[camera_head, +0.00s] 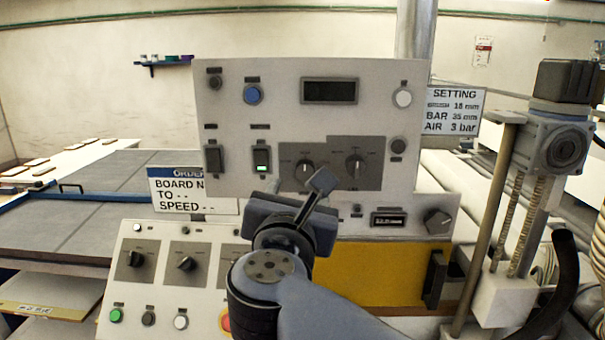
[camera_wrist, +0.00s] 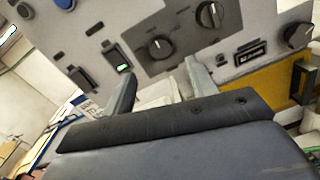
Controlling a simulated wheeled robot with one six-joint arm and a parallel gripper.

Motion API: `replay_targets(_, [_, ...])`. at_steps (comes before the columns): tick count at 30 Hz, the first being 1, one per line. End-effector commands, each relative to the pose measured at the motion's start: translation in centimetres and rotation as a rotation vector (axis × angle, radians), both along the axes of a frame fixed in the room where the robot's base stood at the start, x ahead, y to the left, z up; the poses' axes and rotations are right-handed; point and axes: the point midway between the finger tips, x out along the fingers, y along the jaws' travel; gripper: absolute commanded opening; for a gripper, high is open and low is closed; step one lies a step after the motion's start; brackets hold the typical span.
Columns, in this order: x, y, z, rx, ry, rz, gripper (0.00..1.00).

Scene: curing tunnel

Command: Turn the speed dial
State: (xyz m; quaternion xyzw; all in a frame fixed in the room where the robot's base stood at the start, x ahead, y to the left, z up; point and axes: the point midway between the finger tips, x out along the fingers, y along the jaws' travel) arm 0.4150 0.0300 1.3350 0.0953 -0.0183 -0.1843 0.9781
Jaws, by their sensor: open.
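The upright grey control panel (camera_head: 232,110) carries several black knobs. Two knobs sit on its darker plate: a left dial (camera_head: 305,168) and a right dial (camera_head: 355,167). Both show in the wrist view, the left dial (camera_wrist: 160,46) and the right dial (camera_wrist: 209,14). Another dial (camera_head: 438,221) is at the panel's lower right. No label is legible, so I cannot tell which is the speed dial. My gripper (camera_head: 298,188) is open and empty in front of the panel. In the wrist view its fingers (camera_wrist: 162,82) are apart, below the left dial, touching no knob.
A lower sloped panel (camera_head: 160,290) with more knobs and buttons lies left of my arm. A display (camera_head: 331,91) and a lit green switch (camera_head: 262,158) are on the upright panel. A vertical post with a motor (camera_head: 562,148) stands at right. An order sign (camera_head: 190,190) stands left.

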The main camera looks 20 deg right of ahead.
Motion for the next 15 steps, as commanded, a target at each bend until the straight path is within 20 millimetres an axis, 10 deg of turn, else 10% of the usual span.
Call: replay_targets(15, [6.5,-2.6,0.0,0.002,0.001,-0.003,0.55])
